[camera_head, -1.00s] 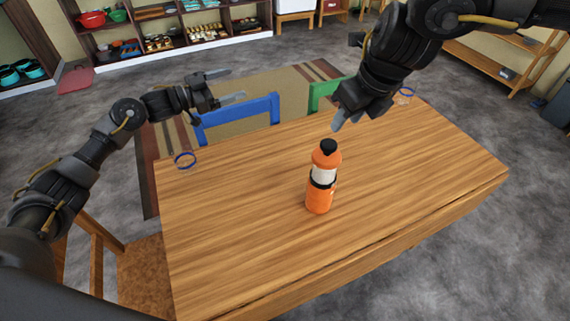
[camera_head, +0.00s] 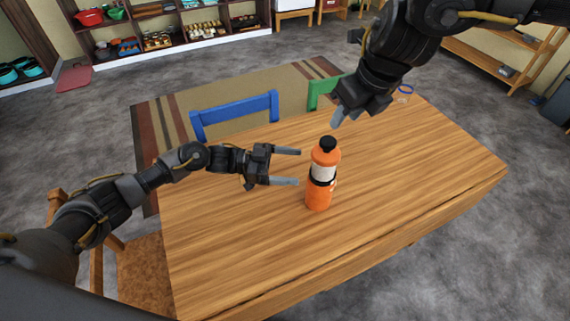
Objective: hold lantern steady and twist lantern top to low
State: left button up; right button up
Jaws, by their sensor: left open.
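The lantern (camera_head: 321,173) is an orange bottle-shaped thing with a pale middle band, dark strips and a black top (camera_head: 328,143). It stands upright on the wooden table. My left gripper (camera_head: 298,167) is open, just left of the lantern, its two fingers apart and pointing right towards it. No contact shows. My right gripper (camera_head: 338,118) is above and slightly right of the black top, pointing down. One grey fingertip shows and the rest is hidden behind its own dark body, so its opening cannot be told.
The wooden table (camera_head: 420,180) is otherwise mostly clear. A blue ring (camera_head: 405,89) lies near its far right edge. A blue chair (camera_head: 235,113) and a green chair (camera_head: 322,90) stand behind the far edge. Shelves line the back wall.

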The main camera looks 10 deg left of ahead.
aim_at(325, 168)
pick_arm(q)
jog(key=d, duration=0.6)
jog(key=w+d, duration=0.1)
jog(key=d, duration=0.2)
jog(key=shift+d, duration=0.25)
jog(key=shift+c, duration=0.4)
